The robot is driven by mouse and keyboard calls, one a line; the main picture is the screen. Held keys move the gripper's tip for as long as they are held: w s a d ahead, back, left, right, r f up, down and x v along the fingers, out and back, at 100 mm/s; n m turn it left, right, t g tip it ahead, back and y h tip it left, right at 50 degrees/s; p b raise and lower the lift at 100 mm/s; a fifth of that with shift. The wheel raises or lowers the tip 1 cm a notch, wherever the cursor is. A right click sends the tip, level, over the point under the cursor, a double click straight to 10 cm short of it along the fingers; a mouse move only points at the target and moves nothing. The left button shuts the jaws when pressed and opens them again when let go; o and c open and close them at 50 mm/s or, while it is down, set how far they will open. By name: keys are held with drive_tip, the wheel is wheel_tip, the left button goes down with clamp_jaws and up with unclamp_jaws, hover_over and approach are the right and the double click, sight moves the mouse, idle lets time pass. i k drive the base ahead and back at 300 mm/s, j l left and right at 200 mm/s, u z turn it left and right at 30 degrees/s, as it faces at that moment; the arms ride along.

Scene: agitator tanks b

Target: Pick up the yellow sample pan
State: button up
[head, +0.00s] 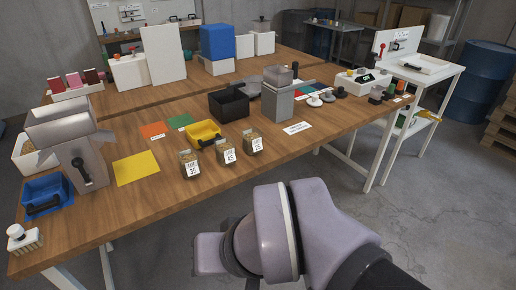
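The yellow sample pan (203,130) stands upright on the wooden workbench (200,195), near its middle. It is a shallow open tray with a dark handle on its front side. Nothing holds it. My arm rises from the lower right of the head view, in front of the bench and apart from the pan. My gripper's fingers do not show; the arm's own links hide the end or it lies out of frame.
Small labelled jars (229,152) stand close in front and to the right of the pan. A black bin (229,103) is just behind it. A flat yellow mat (136,168) lies to the left, with a blue pan (46,194) farther left. A grey machine (277,98) stands right.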

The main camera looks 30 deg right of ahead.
sight(202, 134)
drive_tip(key=i+z, duration=0.4)
drive_tip(key=i+j+z, duration=0.15)
drive_tip(key=i+z, duration=0.2)
drive_tip(key=i+j+z, duration=0.4)
drive_tip(key=i+l, duration=0.1)
drive_tip(key=i, duration=0.05)
